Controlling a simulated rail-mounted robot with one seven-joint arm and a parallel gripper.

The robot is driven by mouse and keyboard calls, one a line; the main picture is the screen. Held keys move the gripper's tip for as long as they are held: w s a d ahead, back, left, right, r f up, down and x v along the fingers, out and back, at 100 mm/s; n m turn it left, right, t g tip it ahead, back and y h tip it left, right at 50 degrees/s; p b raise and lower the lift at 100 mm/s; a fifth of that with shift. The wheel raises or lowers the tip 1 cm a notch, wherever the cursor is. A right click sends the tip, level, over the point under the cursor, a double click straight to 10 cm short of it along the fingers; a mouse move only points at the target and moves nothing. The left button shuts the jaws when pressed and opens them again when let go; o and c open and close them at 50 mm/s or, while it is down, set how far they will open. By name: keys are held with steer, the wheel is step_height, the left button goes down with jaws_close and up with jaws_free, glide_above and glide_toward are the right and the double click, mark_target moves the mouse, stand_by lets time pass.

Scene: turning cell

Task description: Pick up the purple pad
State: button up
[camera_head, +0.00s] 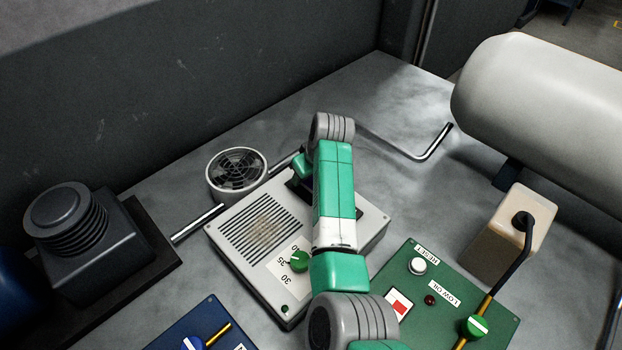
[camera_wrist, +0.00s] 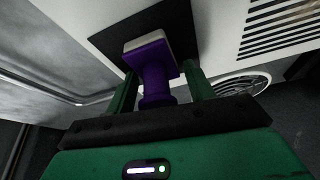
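In the wrist view, the purple pad (camera_wrist: 155,77) has a purple stem and a wider purple block with a pale face. Its pale face is at or close to a dark square (camera_wrist: 112,42) on a white panel; I cannot tell if they touch. My gripper (camera_wrist: 160,72) has its two green fingers on either side of the purple stem, with gaps between fingers and stem. It looks open around the pad.
The pale control box (camera_head: 245,265) has a vent grille and a green knob (camera_head: 299,261). A round fan (camera_head: 237,172) and metal rod stand behind it. A green panel (camera_head: 450,330) with buttons is at right, a blue panel (camera_head: 180,340) in front. Bare grey table (camera_head: 400,100) lies behind.

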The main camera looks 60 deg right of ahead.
steer(key=c, duration=0.7)
steer(key=shift+r, duration=0.15)
step_height(320, 180, up, 3)
steer(key=shift+r+p, duration=0.2)
steer(key=shift+p, duration=1)
steer(key=shift+s+a+r, duration=0.15)
steer(key=shift+s+a, duration=0.05)
steer(key=shift+a, duration=0.05)
steer(key=s+a+p, duration=0.2)
steer(key=s+a, duration=0.1)
steer(key=a, duration=0.1)
steer(key=s+a+p, duration=0.2)
steer(key=s+a, duration=0.1)
steer(key=s+a+r+p, duration=0.1)
steer(key=s+a+p, duration=0.1)
steer(key=s+a, duration=0.2)
steer(key=shift+s+a, duration=0.1)
steer(key=shift+a, duration=0.2)
